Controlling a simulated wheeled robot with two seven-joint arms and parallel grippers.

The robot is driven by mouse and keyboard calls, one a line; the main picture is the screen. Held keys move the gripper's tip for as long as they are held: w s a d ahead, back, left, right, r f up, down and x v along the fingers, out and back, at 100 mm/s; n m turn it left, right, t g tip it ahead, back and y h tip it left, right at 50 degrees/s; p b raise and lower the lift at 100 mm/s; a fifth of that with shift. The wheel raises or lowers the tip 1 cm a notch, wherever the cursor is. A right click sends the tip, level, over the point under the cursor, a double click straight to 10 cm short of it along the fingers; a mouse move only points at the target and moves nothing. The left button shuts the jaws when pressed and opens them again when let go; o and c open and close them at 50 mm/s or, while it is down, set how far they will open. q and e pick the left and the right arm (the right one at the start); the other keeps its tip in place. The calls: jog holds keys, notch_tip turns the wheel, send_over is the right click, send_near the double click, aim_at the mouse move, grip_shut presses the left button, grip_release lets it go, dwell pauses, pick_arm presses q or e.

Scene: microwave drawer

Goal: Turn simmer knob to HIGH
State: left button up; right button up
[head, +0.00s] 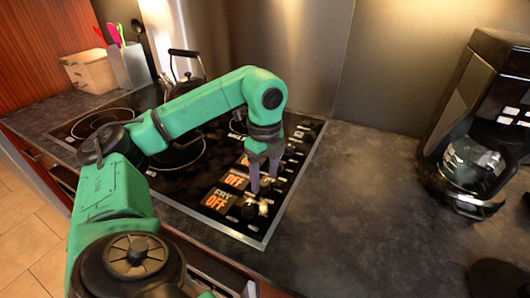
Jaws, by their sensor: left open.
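The cooktop's knobs stand in a row along its right side, beside lit labels. The front label (217,201) reads FRY OFF. The label behind it (235,180) shows OFF; its upper word is too small to read, so I cannot tell for sure which knob is simmer. The front knob (250,209) is partly in view, just in front of my fingertips. My left gripper (264,184) is open and points down over the knob row, near the second label. Its fingers hide part of the knobs there. I cannot tell whether they touch a knob. My right gripper is not in view.
The black cooktop (172,190) has several burners and a kettle (186,66) at the back. A coffee maker (478,130) stands at the far right. A utensil holder (128,66) and a wooden box (88,70) stand back left. The counter (350,195) right of the cooktop is clear.

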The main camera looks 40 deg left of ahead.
pick_arm(q)
jog(key=shift+s+d+f, duration=0.1)
jog(key=shift+s+f, duration=0.1)
jog(key=shift+f, duration=0.2)
jog(key=shift+w, duration=0.1)
grip_shut()
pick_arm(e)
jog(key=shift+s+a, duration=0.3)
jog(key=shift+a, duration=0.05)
